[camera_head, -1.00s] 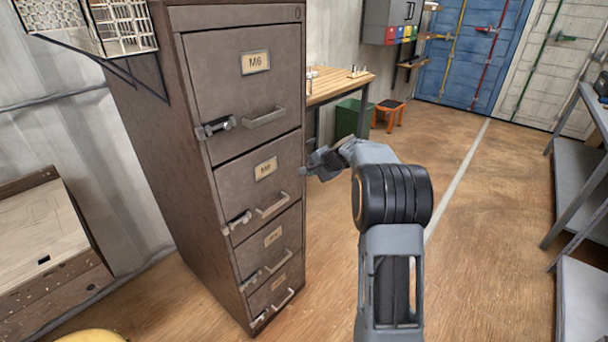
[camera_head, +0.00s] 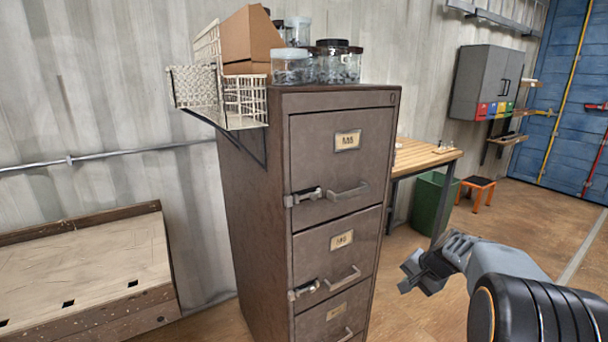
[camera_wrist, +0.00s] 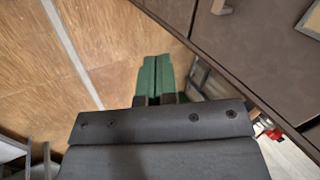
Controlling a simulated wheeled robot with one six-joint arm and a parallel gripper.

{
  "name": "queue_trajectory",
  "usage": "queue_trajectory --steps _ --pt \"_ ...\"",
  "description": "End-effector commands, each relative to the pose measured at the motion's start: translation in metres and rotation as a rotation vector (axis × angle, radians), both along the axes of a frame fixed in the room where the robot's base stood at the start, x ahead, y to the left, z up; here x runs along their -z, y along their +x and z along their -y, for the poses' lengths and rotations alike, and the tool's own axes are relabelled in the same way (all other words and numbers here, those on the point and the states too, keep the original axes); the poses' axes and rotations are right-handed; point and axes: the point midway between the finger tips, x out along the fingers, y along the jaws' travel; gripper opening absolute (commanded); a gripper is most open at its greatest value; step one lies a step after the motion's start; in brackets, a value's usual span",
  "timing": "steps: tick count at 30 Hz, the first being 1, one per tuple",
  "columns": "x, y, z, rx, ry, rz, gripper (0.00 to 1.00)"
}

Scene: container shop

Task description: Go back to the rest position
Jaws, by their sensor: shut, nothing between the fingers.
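My gripper (camera_head: 416,275) is at the lower right of the head view, to the right of the filing cabinet and apart from it. In the wrist view its two green fingertips (camera_wrist: 154,78) lie side by side, shut with nothing between them. The brown metal filing cabinet (camera_head: 250,215) stands in the middle of the head view with its visible drawers closed. It also fills the upper right of the wrist view (camera_wrist: 245,45). The lower part of the cabinet is cut off in the head view.
A workbench (camera_head: 422,156), green bin (camera_head: 432,200) and orange stool (camera_head: 478,184) stand behind. Bare floor (camera_head: 520,215) lies to the right.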

Motion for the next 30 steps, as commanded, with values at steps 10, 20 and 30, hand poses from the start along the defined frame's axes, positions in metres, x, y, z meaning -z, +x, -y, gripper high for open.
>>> queue_trajectory --steps 10,20,30 --pt "-0.107 -0.166 -0.085 -0.529 -0.416 -0.107 0.00" --pt "-0.174 -0.213 -0.118 -0.701 -0.559 0.022 0.00" --pt "-0.181 -0.213 -0.121 -0.709 -0.564 0.041 0.00"
